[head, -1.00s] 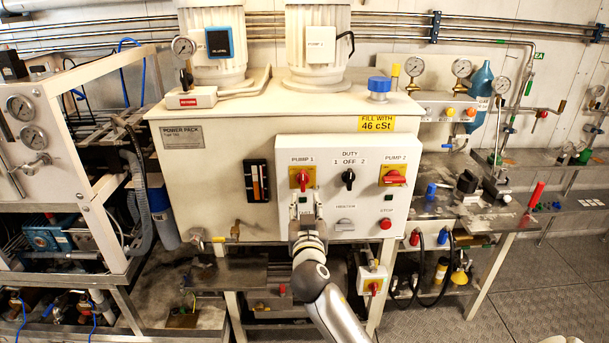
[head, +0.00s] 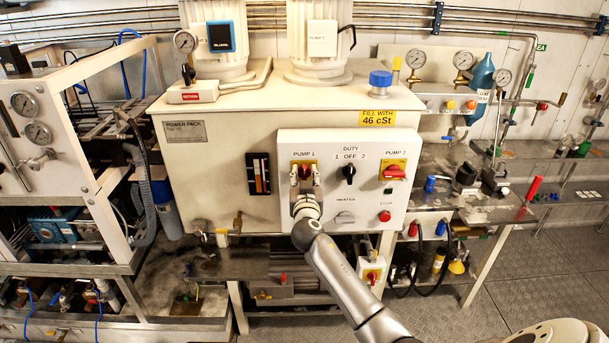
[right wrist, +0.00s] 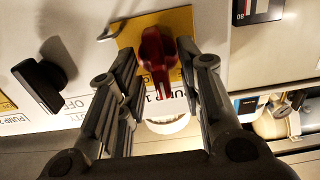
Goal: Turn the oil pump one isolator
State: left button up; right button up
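The pump one isolator is a red handle (head: 304,171) on a yellow plate, under the PUMP 1 label on the white control panel (head: 285,215). My right gripper (head: 305,187) is right in front of it and hides its lower part in the head view. In the right wrist view the dark red handle (right wrist: 157,52) sits between the two fingertips of my right gripper (right wrist: 156,68). The fingers stand apart, one on each side of the handle and close to it. I cannot tell whether either touches it. My left gripper is not in view.
The black duty selector (head: 349,172) is just right of the isolator. The red pump two isolator (head: 395,172) and red stop button (head: 385,216) are further right. A sight gauge (head: 259,174) is on the left. Open floor lies at the lower right.

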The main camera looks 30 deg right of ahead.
jog(key=shift+w+d, duration=0.1)
jog(key=shift+w, duration=0.05)
grip_shut()
